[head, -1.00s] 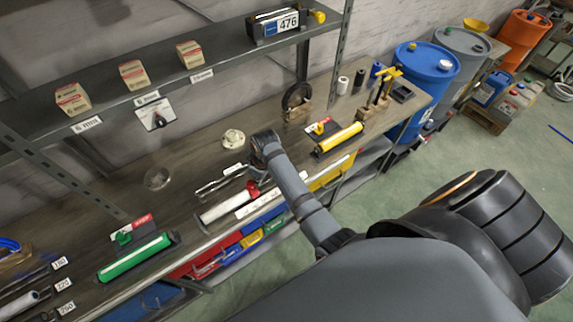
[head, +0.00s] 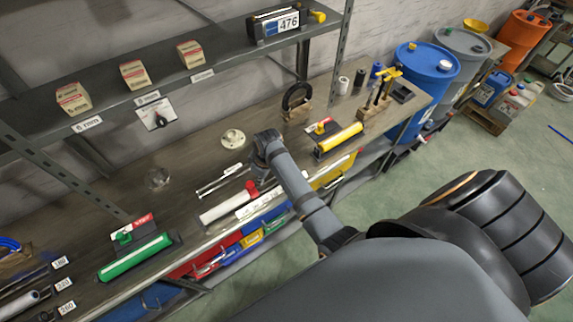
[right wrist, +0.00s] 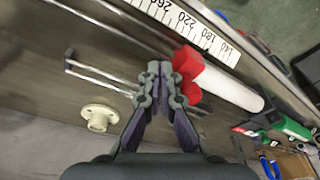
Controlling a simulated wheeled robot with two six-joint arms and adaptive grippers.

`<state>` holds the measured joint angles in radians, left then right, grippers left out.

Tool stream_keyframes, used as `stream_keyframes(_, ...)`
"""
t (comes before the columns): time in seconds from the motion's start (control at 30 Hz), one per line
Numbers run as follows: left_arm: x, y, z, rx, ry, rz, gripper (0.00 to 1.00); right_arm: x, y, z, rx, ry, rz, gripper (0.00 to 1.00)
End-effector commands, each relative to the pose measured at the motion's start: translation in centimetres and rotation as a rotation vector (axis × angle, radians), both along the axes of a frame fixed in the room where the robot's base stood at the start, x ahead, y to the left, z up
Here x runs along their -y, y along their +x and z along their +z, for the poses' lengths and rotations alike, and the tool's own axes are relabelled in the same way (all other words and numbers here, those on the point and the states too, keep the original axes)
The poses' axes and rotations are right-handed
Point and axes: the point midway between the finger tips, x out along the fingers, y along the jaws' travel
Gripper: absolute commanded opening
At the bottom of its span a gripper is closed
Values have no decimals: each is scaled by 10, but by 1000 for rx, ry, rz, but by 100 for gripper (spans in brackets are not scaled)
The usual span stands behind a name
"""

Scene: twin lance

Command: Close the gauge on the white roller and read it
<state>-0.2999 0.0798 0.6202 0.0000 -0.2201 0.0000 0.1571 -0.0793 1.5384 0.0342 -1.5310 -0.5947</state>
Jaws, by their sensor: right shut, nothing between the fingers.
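The white roller (head: 226,205) lies near the bench's front edge in the head view. It also shows in the right wrist view (right wrist: 235,90), running right from a red block. The red gauge part (right wrist: 187,62) is at the roller's near end; it also shows in the head view (head: 251,187). A white numbered scale (right wrist: 190,28) lies alongside the roller. My right gripper (right wrist: 160,72) is shut and empty, its fingertips just left of the red part in the wrist view. Whether they touch it I cannot tell. My left gripper is out of view.
Thin metal rods (head: 222,179) and a pale round flange (head: 233,138) are close by on the bench. A green roller (head: 134,257) lies to the left and a yellow roller (head: 340,138) to the right. A shelf with boxes (head: 134,74) hangs above the bench's back.

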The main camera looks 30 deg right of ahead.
Motion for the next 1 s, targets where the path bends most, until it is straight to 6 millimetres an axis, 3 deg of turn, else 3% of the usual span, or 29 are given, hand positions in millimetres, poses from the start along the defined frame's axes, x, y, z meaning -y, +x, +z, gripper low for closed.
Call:
stream_keyframes(0.47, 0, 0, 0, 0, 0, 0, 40, 7, 1, 4, 1, 0, 0, 0)
stream_keyframes(1.0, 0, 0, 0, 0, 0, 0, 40, 7, 2, 66, 4, -1, -1, 0)
